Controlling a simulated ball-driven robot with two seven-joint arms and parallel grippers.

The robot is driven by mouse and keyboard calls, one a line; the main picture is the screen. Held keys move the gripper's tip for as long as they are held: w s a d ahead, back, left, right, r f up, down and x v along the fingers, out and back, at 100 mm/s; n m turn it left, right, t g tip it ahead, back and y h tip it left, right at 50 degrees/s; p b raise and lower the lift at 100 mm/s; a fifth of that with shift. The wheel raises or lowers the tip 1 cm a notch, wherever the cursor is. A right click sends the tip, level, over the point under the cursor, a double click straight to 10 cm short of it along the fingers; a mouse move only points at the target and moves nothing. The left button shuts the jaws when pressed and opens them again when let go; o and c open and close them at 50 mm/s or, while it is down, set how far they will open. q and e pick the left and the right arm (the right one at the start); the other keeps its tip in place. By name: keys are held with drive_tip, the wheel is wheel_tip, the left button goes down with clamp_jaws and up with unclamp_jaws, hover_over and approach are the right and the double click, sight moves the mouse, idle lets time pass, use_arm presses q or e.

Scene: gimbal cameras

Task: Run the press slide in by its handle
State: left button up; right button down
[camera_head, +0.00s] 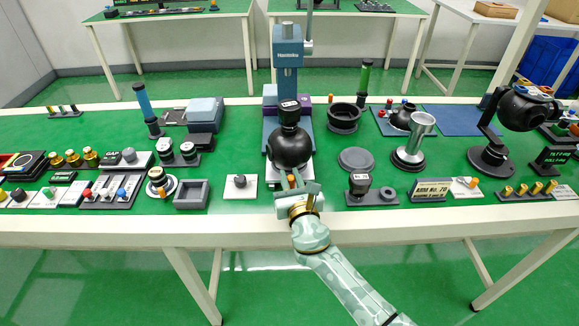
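The press stands at the middle of the green-topped bench, with a blue-grey column (287,85) and a blue head labelled Hantoku (288,47). A black ball-shaped part (290,148) sits low in front of the column, under a black cylinder (290,114). A pale slide plate (270,174) shows under the ball at the press's front. My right gripper (294,181) reaches in from the front right, its fingers at the front of the slide. The slide's handle is hidden at or behind the fingers, and whether they are closed on it is unclear. My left gripper is out of view.
A pale plate with a dark knob (240,182) and a grey square tray (192,194) lie left of the gripper. A black cylinder on a stand (360,184) and a grey disc (356,159) are close on the right. The white bench edge (120,230) runs in front.

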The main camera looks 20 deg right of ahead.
drive_tip(key=shift+w, duration=0.1)
idle(0.5)
